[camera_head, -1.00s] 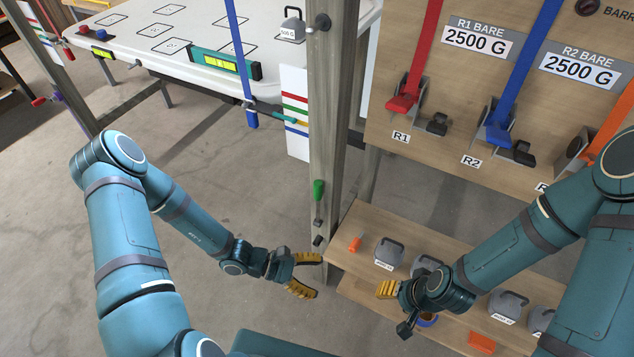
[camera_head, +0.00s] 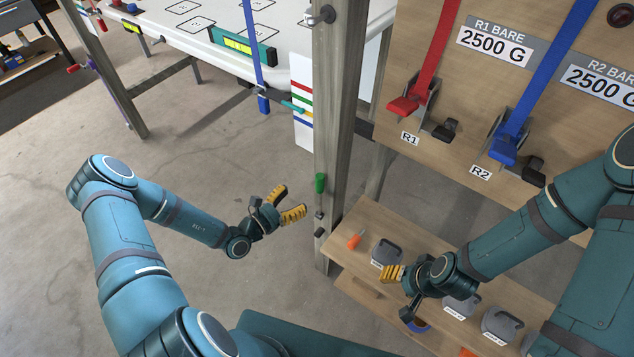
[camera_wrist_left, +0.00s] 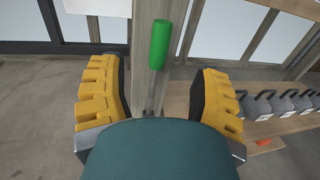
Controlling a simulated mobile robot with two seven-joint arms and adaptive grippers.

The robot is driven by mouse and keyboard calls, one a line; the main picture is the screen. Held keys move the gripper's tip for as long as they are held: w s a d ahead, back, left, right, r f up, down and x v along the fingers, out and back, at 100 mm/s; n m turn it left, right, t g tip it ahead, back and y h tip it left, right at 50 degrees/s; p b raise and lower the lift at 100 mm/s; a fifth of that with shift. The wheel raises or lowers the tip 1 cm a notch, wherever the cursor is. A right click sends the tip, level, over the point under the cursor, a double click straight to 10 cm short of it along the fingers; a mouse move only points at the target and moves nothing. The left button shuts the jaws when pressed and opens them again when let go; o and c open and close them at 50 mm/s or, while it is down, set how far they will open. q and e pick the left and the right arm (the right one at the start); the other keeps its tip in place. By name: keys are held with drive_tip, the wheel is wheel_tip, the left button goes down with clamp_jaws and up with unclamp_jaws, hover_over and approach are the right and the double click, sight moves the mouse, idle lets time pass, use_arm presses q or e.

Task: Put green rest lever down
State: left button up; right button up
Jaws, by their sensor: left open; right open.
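The green rest lever (camera_head: 320,183) is a green grip on the front of the wooden post (camera_head: 338,130), standing upright with a small dark fitting below it. In the left wrist view the green grip (camera_wrist_left: 161,44) stands upright ahead, between the two yellow fingers but beyond them. My left gripper (camera_head: 292,203) is open and empty, to the left of the lever and apart from it; it also shows in the left wrist view (camera_wrist_left: 160,100). My right gripper (camera_head: 393,275) is over the low wooden shelf; its fingers overlap in this view and nothing shows between them.
The low shelf (camera_head: 352,222) holds several grey weights (camera_head: 387,252) and an orange item (camera_head: 354,241). Behind it, a wooden board (camera_head: 425,60) carries red (camera_head: 403,106) and blue (camera_head: 503,148) strap levers. A white table (camera_head: 222,62) stands at the back left.

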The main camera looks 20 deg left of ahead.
sight(316, 183)
use_arm(q)
drive_tip(key=x, duration=0.9)
drive_tip(key=shift+w+d+b, duration=0.1)
drive_tip(key=shift+d+b, duration=0.05)
drive_tip(key=shift+b, duration=0.25)
clamp_jaws()
